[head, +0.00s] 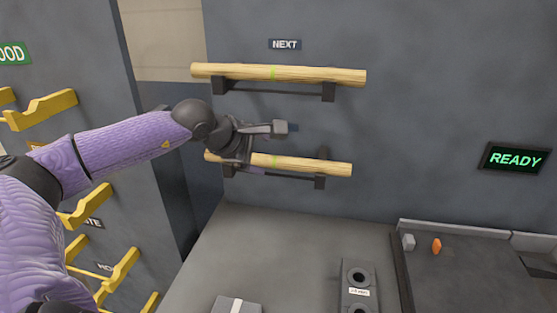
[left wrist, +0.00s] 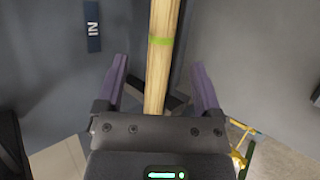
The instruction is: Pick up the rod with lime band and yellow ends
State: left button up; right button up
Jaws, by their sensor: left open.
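Two pale wood rods with lime bands lie level on wall brackets, an upper rod (head: 320,75) and a lower rod (head: 315,165). Their ends look yellowish, and I cannot tell painted ends from bare wood. My left gripper (head: 268,149) is at the left half of the lower rod, hiding part of it. In the left wrist view a lime-banded rod (left wrist: 160,65) runs between the open, spread fingers of my left gripper (left wrist: 160,78), with gaps on both sides. The band lies just beyond the fingertips. My right gripper is not in view.
Dark brackets (head: 320,182) hold the lower rod close to the wall. A grey worktop (head: 290,235) lies below, with a two-holed block (head: 345,290) and a tray (head: 470,265) at right. Yellow rack hooks (head: 85,207) stand at left. A sign (head: 515,158) reads READY.

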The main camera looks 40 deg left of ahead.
aim_at(274, 161)
pick_arm(q)
jog(key=shift+w+f+p, duration=0.15)
jog(key=shift+w+p, duration=0.1)
jog(key=shift+p, duration=0.05)
jog(key=x, duration=0.5)
jog(key=shift+s+d+p, duration=0.1)
jog(key=shift+d+p, duration=0.05)
jog(key=shift+p, duration=0.25)
grip_shut()
